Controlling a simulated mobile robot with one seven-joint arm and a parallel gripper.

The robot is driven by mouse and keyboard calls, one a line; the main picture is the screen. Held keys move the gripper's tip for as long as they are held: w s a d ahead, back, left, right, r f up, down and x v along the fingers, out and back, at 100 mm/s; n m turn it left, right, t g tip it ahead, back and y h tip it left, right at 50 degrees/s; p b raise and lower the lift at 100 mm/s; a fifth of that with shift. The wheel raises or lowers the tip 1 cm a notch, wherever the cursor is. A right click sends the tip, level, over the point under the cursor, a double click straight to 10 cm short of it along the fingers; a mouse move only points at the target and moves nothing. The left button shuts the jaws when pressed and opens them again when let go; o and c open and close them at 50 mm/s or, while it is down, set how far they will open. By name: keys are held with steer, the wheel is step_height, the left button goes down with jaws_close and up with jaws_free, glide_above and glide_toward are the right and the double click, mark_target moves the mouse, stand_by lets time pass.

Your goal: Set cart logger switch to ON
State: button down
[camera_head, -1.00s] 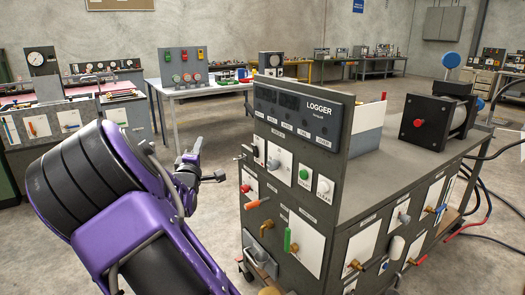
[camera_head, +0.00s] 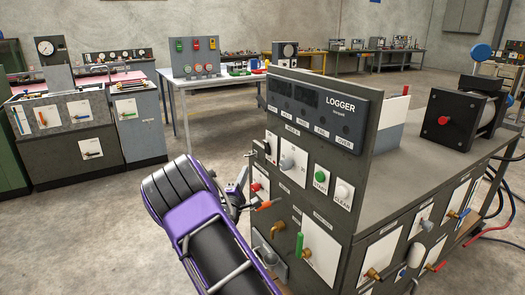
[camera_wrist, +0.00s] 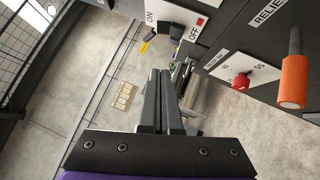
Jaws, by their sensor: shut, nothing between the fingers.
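The logger cart (camera_head: 338,165) stands right of centre in the head view, with a dark LOGGER panel on top. Its ON/OFF switch plate (camera_wrist: 153,14) is at the top of the wrist view, with ON on the left and OFF, beside a red mark, on the right. A black switch part (camera_wrist: 173,29) sits between the two words; I cannot tell which way it is set. My gripper (camera_wrist: 166,74) is shut and empty, its fingertips appearing below the switch with a gap in the picture. In the head view my gripper (camera_head: 240,190) is by the cart's left edge.
A red knob (camera_wrist: 241,81) and an orange handle (camera_wrist: 293,82) stick out to the right of my fingers in the wrist view. A green-handled valve (camera_head: 299,244) and brass tap (camera_head: 278,228) project lower on the cart. Open floor lies left of the cart.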

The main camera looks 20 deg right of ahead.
mark_target(265, 144)
steer(key=s+d+x, duration=0.1)
steer(key=d+x, duration=0.1)
steer(key=x, duration=1.1)
steer(key=shift+s+r+b, duration=0.3)
steer(key=shift+r+b, duration=0.05)
steer(key=shift+b, duration=0.1)
steer(key=shift+d, duration=0.1)
steer(key=shift+d+r+m+g, duration=0.3)
steer(key=shift+d+m+g, duration=0.05)
steer(key=shift+m+g, duration=0.15)
steer(key=shift+a, duration=0.1)
